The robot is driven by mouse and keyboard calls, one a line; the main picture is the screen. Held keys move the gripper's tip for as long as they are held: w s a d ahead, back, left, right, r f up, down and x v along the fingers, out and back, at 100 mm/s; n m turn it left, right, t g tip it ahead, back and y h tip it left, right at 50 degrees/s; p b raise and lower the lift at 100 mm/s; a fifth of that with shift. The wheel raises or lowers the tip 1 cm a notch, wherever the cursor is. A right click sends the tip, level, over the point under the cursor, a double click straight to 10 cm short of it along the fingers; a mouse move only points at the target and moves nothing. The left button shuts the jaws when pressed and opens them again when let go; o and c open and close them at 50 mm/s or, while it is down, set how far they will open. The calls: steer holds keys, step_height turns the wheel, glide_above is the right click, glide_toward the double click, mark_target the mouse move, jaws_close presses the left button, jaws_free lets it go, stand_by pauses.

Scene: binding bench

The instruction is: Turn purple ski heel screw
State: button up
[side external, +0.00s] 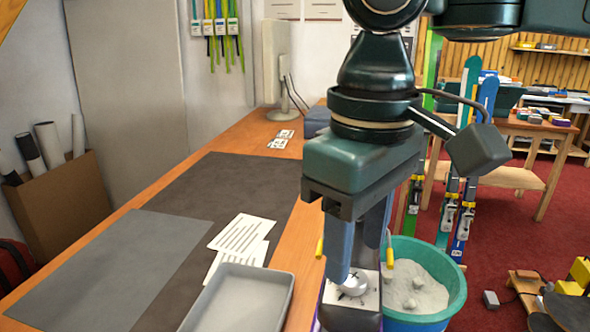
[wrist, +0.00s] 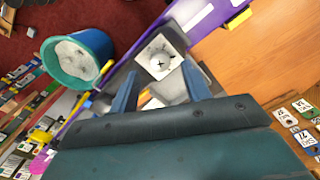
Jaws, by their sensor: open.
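The purple ski (wrist: 222,14) runs diagonally through the wrist view, and yellow pieces show at its edges. Its heel screw (wrist: 159,64) is a round grey head with a dark cross, set on a white plate with dark marks. In the side view the screw (side external: 356,285) shows as a pale disc low in the picture, partly behind a finger. My gripper (wrist: 158,72) is open and empty, with its two blue fingers apart and pointing toward the screw. In the side view my gripper (side external: 357,262) is over the plate. Whether the fingers touch anything cannot be told.
A teal tub (side external: 450,292) of pale material stands right of the ski. A grey tray (side external: 240,298), white printed sheets (side external: 240,236) and a dark mat (side external: 222,190) lie on the wooden bench at left. Several upright skis (side external: 466,190) stand behind the tub.

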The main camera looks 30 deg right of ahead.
mark_target(355, 274)
step_height(355, 274, up, 11)
steer(key=shift+f, duration=0.15)
stand_by(0.5)
steer(key=shift+d, duration=0.1)
stand_by(0.3)
